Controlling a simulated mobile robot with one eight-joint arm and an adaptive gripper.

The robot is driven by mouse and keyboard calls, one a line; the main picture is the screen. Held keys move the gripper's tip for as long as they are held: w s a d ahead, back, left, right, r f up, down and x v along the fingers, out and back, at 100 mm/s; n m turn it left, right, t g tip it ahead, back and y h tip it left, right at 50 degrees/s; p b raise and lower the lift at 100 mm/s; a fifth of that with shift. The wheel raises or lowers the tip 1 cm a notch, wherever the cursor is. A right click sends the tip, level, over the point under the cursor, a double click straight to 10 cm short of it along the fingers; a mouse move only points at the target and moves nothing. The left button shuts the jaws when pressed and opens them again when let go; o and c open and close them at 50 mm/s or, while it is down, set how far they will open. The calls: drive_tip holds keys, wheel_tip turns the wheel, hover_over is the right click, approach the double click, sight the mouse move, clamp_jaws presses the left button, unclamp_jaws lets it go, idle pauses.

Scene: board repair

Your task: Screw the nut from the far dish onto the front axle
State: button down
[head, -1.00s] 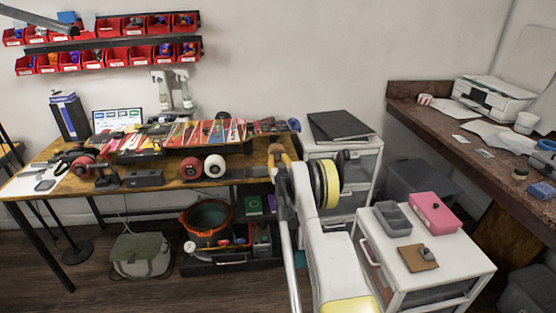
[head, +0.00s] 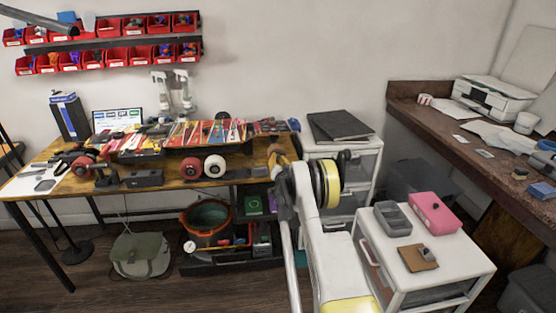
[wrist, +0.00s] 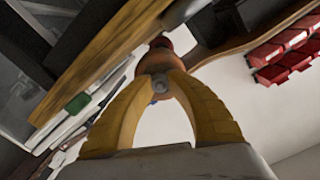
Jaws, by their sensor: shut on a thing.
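My gripper (head: 276,150) is at the right end of the wooden workbench in the head view. In the wrist view its yellow fingers (wrist: 160,84) close on a small grey round piece, seemingly the nut (wrist: 160,86). A reddish-orange rounded thing lies just beyond the fingertips; I cannot tell what it is or whether it touches. The front axle's end and the far dish cannot be made out.
Red bins (head: 135,26) hang on the wall. White drawers (head: 440,262) at the right bear a grey tray (head: 392,206), a pink box (head: 434,213) and a brown pad (head: 411,259). A red-rimmed bucket (head: 184,218) stands under the bench. The bench edge (wrist: 100,62) runs close to the fingers.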

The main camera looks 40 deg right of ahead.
drive_tip(key=m, duration=0.5)
drive_tip(key=shift+m, duration=0.3)
drive_tip(key=m, duration=0.4)
drive_tip(key=c, duration=1.6)
unclamp_jaws()
drive_tip(key=shift+m, duration=0.5)
drive_tip(key=o, duration=0.3)
drive_tip(key=shift+w, duration=0.1)
drive_tip(key=shift+c, duration=1.2)
